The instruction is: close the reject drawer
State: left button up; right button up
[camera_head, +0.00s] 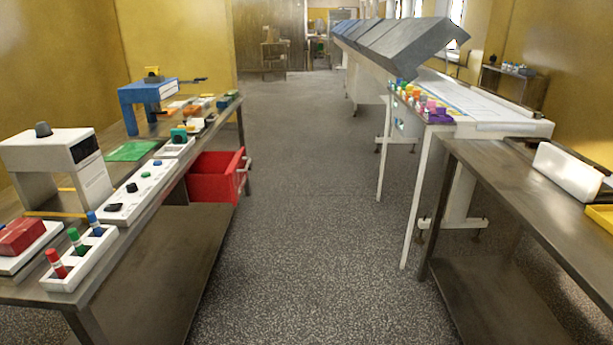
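The red reject drawer (216,178) sticks out from under the right side of the left bench, towards the aisle. It stands open, with a red front panel (238,174) and a handle on its aisle side. Its inside is partly visible from above, and its far end is hidden under the bench. Neither of my grippers is in view.
The left bench (135,235) carries a white machine (62,165), a blue stand (147,95), a control panel (141,192) and a marker holder (80,258). A long conveyor (480,105) and a metal table (530,200) line the right. The speckled aisle floor (310,200) between is clear.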

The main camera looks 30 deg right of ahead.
aim_at(213, 176)
jog(key=z, duration=0.75)
jog(key=i, duration=1.3)
jog(key=z, duration=0.4)
jog(key=i, duration=1.05)
jog(key=u, duration=0.6)
